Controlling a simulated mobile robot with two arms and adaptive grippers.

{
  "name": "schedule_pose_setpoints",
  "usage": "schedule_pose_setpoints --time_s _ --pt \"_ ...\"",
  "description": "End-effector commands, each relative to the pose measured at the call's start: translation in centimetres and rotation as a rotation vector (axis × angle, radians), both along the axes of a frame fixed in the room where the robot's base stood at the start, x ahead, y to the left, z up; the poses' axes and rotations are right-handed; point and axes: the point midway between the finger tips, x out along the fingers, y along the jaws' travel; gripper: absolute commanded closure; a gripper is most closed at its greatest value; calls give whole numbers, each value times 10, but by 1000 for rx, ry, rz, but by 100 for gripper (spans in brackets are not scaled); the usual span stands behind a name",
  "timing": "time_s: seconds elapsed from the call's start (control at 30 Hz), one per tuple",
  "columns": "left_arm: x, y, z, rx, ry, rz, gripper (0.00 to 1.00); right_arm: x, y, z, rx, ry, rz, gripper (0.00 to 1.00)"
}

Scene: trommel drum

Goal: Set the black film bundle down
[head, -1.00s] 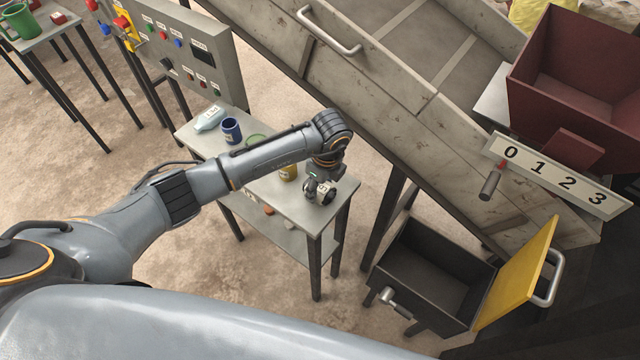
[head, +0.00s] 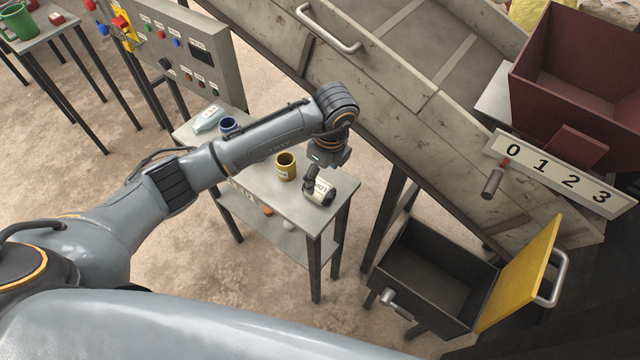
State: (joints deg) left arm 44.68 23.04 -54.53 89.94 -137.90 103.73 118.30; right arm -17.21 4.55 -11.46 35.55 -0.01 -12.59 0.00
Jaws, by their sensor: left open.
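The black film bundle (head: 329,195), dark with a white printed label, rests near the right end of the small grey table (head: 285,205). My left gripper (head: 312,180) is just above and beside the bundle. It is open, and its fingers are small and partly hidden by my wrist. I cannot tell whether a finger still touches the bundle. My right gripper is not in view.
A yellow mug (head: 286,166), a blue mug (head: 229,126) and a pale bottle (head: 208,120) stand on the same table. A conveyor frame (head: 400,110) rises behind it. An open black box (head: 425,270) with a yellow lid (head: 518,275) stands at right.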

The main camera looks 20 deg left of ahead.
Motion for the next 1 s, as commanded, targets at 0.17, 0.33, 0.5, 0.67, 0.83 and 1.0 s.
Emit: schedule_pose_setpoints --time_s 0.17,0.33,0.5,0.67,0.83,1.0 --pt "-1 -4 35 0 -4 -1 26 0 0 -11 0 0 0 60" --pt "-2 -6 55 0 -1 1 26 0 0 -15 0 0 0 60" --pt "-3 -7 62 0 1 0 26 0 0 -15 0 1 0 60" --pt "-3 -7 62 0 1 0 26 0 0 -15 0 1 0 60" --pt "-3 -7 62 0 1 0 26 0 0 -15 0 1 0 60" --pt "-3 -7 62 0 1 0 26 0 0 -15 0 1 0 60"
